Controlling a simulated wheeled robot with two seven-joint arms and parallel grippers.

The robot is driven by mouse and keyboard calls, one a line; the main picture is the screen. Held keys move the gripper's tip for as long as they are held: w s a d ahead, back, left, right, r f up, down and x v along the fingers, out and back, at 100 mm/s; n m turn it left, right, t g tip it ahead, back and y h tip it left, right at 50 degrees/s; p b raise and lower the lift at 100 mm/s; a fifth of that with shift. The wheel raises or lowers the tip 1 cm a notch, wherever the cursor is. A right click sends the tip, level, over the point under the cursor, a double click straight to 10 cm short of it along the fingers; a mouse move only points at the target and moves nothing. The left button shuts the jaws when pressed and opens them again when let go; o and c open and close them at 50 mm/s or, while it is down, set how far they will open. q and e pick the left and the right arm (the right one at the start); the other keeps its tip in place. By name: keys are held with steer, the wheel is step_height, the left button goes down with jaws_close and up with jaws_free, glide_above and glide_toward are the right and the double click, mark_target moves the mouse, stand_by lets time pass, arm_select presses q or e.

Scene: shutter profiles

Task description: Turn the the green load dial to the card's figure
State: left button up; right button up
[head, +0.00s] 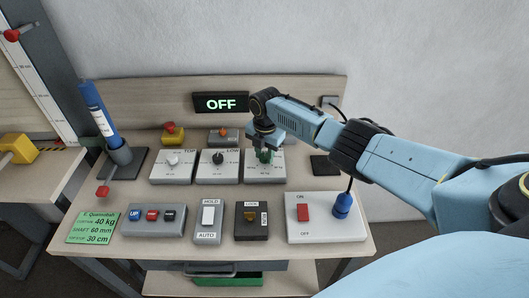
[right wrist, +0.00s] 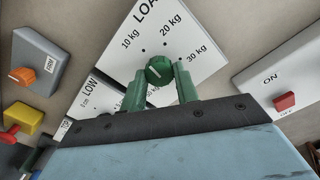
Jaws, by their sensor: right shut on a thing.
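The green load dial (right wrist: 159,70) sits on a white panel marked LOAD (right wrist: 190,22), with 10 kg, 20 kg and 30 kg around it; other marks are hidden by my fingers. A pale pointer line shows on the dial, but I cannot read its setting surely. My right gripper (right wrist: 160,78) is shut on the dial, a green finger on each side; it also shows in the head view (head: 264,150), hiding much of the dial. The green card (head: 91,228) lies at the table's front left and shows 40 kg, 60 mm and 30 cm. My left gripper is not in view.
Two similar dial panels, TOP (head: 173,167) and LOW (head: 218,167), stand left of the load panel. A display (head: 221,103) reads OFF. In front are a button box (head: 154,219), a HOLD/AUTO switch (head: 208,222), a black switch box (head: 251,221) and an ON/OFF panel (head: 320,225).

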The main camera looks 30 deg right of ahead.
steer(key=m+p, duration=0.1)
steer(key=m, duration=0.3)
steer(key=m+p, duration=0.1)
steer(key=m, duration=0.4)
steer(key=shift+w, duration=0.1)
steer(key=m+p, duration=0.1)
steer(key=m, duration=0.2)
steer(key=shift+m, duration=0.3)
steer(key=m+p, duration=0.1)
steer(key=m, duration=0.3)
steer(key=shift+w+m, duration=0.1)
steer(key=shift+m, duration=0.2)
steer(key=m, duration=0.4)
steer(key=shift+m, duration=0.3)
steer(key=m, duration=0.8)
steer(key=shift+d+m, duration=0.1)
steer(key=shift+m, duration=2.2)
